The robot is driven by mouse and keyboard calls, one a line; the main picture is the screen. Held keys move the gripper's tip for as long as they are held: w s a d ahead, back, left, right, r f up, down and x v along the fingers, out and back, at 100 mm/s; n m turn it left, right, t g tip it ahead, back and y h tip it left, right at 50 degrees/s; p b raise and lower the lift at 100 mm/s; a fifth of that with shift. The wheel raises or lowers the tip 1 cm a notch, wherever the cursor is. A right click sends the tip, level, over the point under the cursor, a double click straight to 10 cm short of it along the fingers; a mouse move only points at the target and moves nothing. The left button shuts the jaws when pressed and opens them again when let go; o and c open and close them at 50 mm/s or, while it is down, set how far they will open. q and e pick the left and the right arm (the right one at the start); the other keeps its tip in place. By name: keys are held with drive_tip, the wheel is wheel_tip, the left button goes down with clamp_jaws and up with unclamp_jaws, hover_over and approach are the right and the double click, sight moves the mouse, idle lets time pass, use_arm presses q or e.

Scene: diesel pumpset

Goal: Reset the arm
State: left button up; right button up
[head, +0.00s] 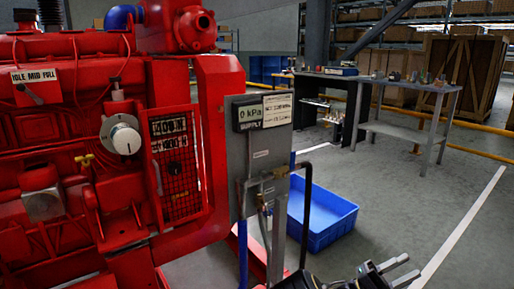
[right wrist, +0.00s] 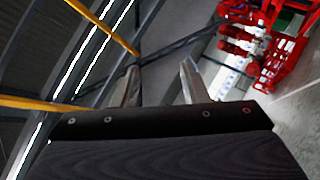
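My right gripper (head: 392,270) shows at the bottom of the head view, right of centre, over the grey floor. Its two fingers are spread apart with nothing between them. The right wrist view also shows both fingers of the right gripper (right wrist: 160,80) apart and empty. My left gripper is not in view. The red diesel pumpset (head: 90,110) fills the left of the head view, apart from the right gripper. It also shows in red at the upper right of the wrist view (right wrist: 262,40).
A grey panel (head: 262,160) reading "0 kPa" stands at the pumpset's right, with a black pipe (head: 307,210) beside it. A blue crate (head: 335,220) sits on the floor behind. A workbench (head: 400,84) and wooden crates (head: 465,75) stand farther back. Floor at right is clear.

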drive_tip(key=s+d+f+m+g+y, duration=0.3)
drive_tip(key=s+d+g+y, duration=0.35)
drive_tip(key=s+y, duration=0.2)
drive_tip(key=s+a+f+y, duration=0.1)
drive_tip(key=s+f+y, duration=0.4)
drive_tip(key=s+y, duration=0.45)
drive_tip(key=s+a+r+t+y, duration=0.3)
drive_tip(key=a+t+y, duration=0.15)
drive_tip(key=a, duration=0.25)
drive_tip(key=s+a+r+t+y, duration=0.2)
drive_tip(key=s+a+t+y, duration=0.1)
drive_tip(key=a+t, duration=0.3)
drive_tip(key=s+a+r+t+y, duration=0.3)
drive_tip(key=a+y, duration=0.1)
drive_tip(key=a, duration=0.4)
wheel_tip(320, 180, up, 38)
drive_tip(key=p, duration=3.8)
